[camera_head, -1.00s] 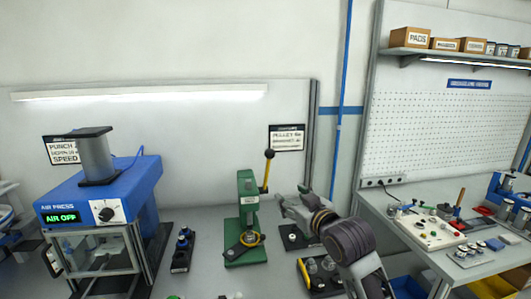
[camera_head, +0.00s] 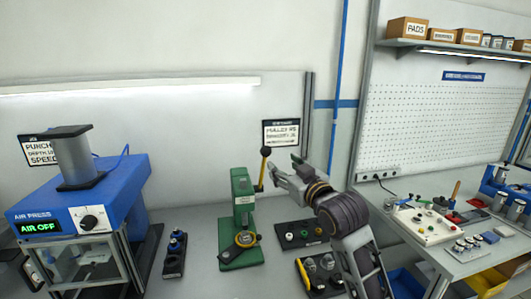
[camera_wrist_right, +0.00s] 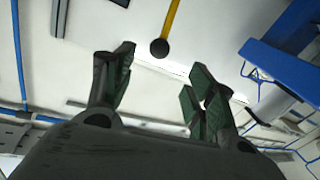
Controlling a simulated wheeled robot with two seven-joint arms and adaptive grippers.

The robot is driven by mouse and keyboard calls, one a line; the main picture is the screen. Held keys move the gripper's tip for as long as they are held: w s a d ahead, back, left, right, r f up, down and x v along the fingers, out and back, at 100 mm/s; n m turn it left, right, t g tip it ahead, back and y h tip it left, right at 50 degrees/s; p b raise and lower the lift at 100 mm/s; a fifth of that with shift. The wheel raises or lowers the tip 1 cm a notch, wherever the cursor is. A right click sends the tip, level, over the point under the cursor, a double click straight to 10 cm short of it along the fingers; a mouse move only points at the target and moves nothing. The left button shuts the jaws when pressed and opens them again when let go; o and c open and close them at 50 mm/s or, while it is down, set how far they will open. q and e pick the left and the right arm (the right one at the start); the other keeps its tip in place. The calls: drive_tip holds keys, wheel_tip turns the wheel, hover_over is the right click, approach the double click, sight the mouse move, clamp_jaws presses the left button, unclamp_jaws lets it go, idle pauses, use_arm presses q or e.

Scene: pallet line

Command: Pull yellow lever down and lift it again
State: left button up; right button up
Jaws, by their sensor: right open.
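The yellow lever (camera_head: 262,172) stands nearly upright on the right side of the green press (camera_head: 242,210), with a black ball knob (camera_head: 266,151) at its top. My right gripper (camera_head: 279,171) is open and empty, just right of the lever in the head view and a little below the knob. In the right wrist view the lever (camera_wrist_right: 171,18) and its knob (camera_wrist_right: 159,48) show beyond and between the open fingers (camera_wrist_right: 160,75), which look apart from it. My left gripper is not in view.
A blue air press (camera_head: 85,195) reading AIR OFF stands at left. A small black fixture (camera_head: 175,253) sits between it and the green press. Black button and dial boxes (camera_head: 300,233) lie under my right arm. A side bench (camera_head: 455,262) with parts is at right.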

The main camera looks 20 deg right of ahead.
sight(268, 154)
drive_tip(key=shift+w+a+p, duration=0.2)
drive_tip(key=shift+w+p, duration=1.15)
drive_tip(key=shift+w, duration=5.5)
clamp_jaws()
